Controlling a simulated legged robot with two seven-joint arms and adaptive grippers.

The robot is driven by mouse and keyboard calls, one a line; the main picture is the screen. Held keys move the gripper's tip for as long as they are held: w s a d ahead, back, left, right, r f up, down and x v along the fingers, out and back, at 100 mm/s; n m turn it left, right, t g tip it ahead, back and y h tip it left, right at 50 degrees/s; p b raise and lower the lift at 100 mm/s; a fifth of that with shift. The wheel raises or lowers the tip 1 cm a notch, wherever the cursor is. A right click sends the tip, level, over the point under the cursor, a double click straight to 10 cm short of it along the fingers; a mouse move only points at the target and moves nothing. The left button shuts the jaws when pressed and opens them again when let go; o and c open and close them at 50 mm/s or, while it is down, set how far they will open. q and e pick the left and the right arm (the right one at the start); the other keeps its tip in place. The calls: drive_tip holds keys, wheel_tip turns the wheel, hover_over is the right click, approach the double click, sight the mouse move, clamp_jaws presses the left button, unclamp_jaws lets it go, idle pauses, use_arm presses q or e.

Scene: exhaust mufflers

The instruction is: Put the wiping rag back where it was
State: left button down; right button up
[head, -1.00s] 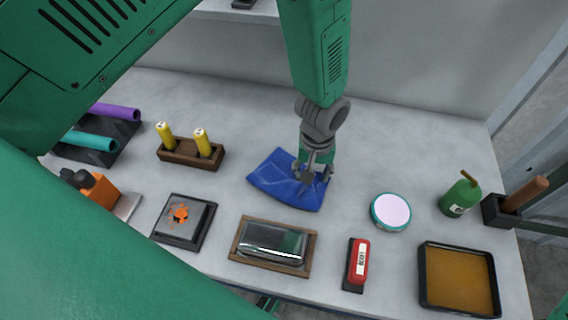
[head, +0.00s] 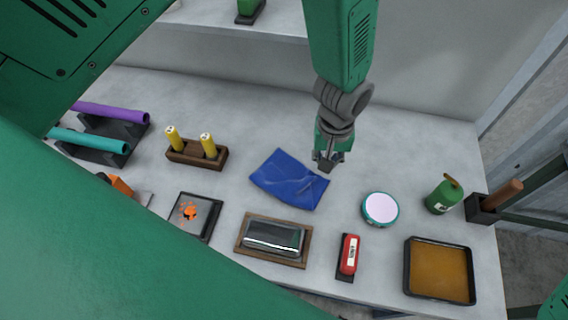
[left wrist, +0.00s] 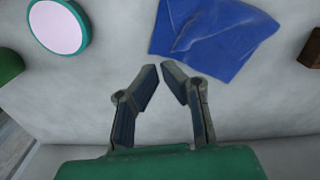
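The blue wiping rag (head: 287,180) lies spread and slightly creased on the grey table, near its middle. It also shows at the top of the left wrist view (left wrist: 212,35). My left gripper (head: 326,166) hangs above the table just beyond the rag's right back edge, apart from it. In the left wrist view its two fingertips (left wrist: 162,78) are angled towards each other with a narrow gap and nothing between them. My right gripper is out of view.
A wooden holder (head: 190,155) with yellow cylinders stands left of the rag. A framed glossy block (head: 272,241), red stamp (head: 348,258), round teal-rimmed disc (head: 380,209), green bottle (head: 443,197) and amber tray (head: 438,271) stand around the front and right. The table behind the rag is clear.

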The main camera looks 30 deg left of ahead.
use_arm(q)
hover_over(307, 186)
wheel_tip(307, 186, down, 4)
drive_tip(key=shift+f, duration=0.1)
wheel_tip(307, 186, down, 2)
drive_tip(key=shift+f, duration=0.15)
drive_tip(key=shift+f+b, duration=0.25)
drive_tip(key=shift+b, duration=0.1)
wheel_tip(307, 186, down, 3)
drive_tip(key=shift+f+b, duration=0.15)
drive_tip(key=shift+b, duration=1)
wheel_tip(307, 186, up, 5)
drive_tip(key=p, duration=0.3)
drive_tip(key=shift+w+f+p, duration=0.15)
drive_tip(key=shift+f+p, duration=0.05)
drive_tip(key=shift+p, duration=0.1)
wheel_tip(307, 186, up, 5)
drive_tip(key=shift+f, duration=0.15)
